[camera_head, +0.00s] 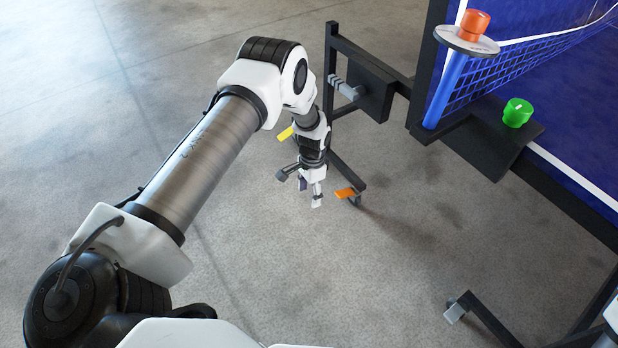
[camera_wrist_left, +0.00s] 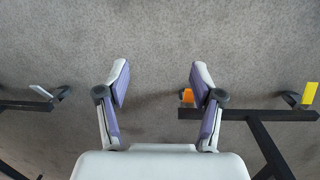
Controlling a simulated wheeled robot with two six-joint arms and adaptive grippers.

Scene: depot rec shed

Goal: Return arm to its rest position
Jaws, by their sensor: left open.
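My left arm reaches in from the left in the head view, bends at its elbow and points down. My left gripper (camera_head: 311,192) hangs at its end over bare floor, left of the table's frame. In the left wrist view the gripper (camera_wrist_left: 160,85) has its two fingers wide apart, with only grey floor between them. It is open and empty. My right gripper is not in view; a white piece at the lower right edge of the head view may be part of my right arm.
A blue table (camera_head: 568,125) with a net (camera_head: 520,62) stands at right on a dark wheeled frame (camera_head: 340,95). An orange knob (camera_head: 474,22) sits on a round plate atop the post; a green knob (camera_head: 517,112) sits on the dark bracket. An orange caster lever (camera_head: 346,193) is close beside my gripper. Floor at left is clear.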

